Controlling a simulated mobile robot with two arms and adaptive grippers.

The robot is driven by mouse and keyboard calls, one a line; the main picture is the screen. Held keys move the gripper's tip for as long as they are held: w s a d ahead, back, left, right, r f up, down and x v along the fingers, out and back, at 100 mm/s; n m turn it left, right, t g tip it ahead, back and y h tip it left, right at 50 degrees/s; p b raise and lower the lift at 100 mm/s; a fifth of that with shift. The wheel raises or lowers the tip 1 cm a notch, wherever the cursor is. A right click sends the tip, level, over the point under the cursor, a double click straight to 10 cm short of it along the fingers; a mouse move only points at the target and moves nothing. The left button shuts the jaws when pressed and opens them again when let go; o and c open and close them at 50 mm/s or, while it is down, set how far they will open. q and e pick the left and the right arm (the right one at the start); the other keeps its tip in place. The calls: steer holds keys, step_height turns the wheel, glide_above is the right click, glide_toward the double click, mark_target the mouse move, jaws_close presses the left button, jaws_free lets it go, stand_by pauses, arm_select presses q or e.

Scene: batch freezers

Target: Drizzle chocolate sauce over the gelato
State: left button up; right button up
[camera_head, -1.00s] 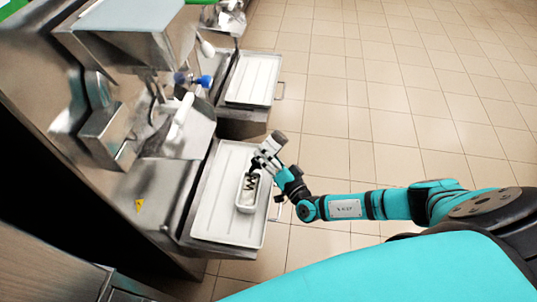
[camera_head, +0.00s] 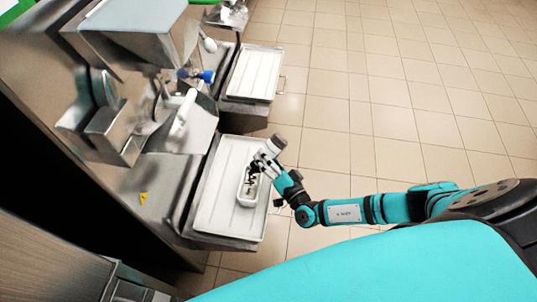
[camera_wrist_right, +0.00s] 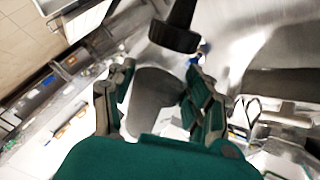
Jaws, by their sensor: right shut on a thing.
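A small white tub (camera_head: 247,201) with pale gelato sits on the white tray in the head view. Dark sauce lines (camera_head: 252,186) show on the gelato. My right gripper (camera_head: 264,161) is over the far end of the tub, shut on a grey sauce bottle (camera_head: 274,145). The bottle is tilted, its spout end toward the tub. In the right wrist view the grey bottle (camera_wrist_right: 155,95) is between the two fingers, with its black cap (camera_wrist_right: 176,38) beyond them. The gripper hides part of the tub. My left gripper is not in view.
The white tray (camera_head: 214,216) rests on a metal shelf of the freezer. A second white tray (camera_head: 254,72) lies farther back. A freezer spout with a white handle (camera_head: 183,112) stands left of the tub. The tiled floor (camera_head: 400,110) on the right is open.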

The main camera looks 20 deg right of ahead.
steer(key=shift+s+a+r+p, duration=0.1)
steer(key=shift+s+a+p, duration=0.35)
steer(key=shift+s+a, duration=0.35)
steer(key=shift+s+d, duration=0.1)
steer(key=shift+s, duration=0.1)
steer(key=m+b, duration=0.1)
steer(key=m, duration=0.3)
stand_by(0.4)
steer(key=shift+r+m, duration=0.6)
steer(key=shift+m, duration=0.55)
steer(key=shift+r+m, duration=0.6)
steer(key=shift+m, duration=0.55)
